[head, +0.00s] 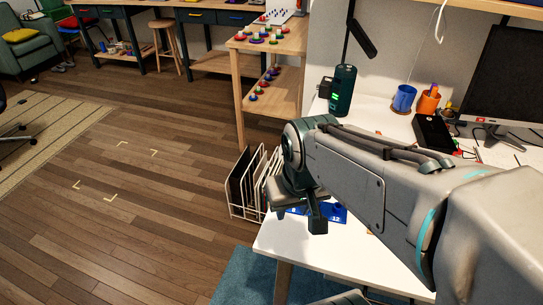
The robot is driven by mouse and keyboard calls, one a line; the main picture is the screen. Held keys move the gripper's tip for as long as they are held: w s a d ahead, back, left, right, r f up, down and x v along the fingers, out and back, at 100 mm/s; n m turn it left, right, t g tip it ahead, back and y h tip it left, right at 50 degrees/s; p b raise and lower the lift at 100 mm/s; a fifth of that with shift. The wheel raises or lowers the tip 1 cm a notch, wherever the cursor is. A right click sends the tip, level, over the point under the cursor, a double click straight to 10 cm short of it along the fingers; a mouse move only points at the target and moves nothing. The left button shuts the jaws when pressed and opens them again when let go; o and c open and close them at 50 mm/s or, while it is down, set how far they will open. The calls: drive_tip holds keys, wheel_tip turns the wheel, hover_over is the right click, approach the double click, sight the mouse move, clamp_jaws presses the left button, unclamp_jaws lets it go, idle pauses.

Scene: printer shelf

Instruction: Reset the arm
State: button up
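My arm reaches in from the right edge of the head view, over the white desk (262,239). My gripper (304,214) points down near the desk's left end. It is seen from behind and partly covered by my own wrist, so I cannot tell how far its fingers are apart. No held thing shows. A blue item with white numbers (337,213) lies on the desk just beside the gripper, partly hidden by it and the arm.
A dark green device (342,90), blue mug (403,98), orange pen cup (428,101), black box (434,133) and monitor (503,75) stand behind the arm. A white wire rack (240,199) and wooden shelf (241,108) stand left of the desk. Floor at left is open.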

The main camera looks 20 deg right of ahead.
drive_tip(key=w+p+v, duration=0.1)
drive_tip(key=p+v, duration=0.4)
drive_tip(key=v, duration=0.1)
drive_tip(key=shift+w+r+p, duration=0.15)
drive_tip(key=shift+r+p, duration=0.1)
drive_tip(key=shift+p, duration=0.15)
drive_tip(key=shift+d, duration=0.2)
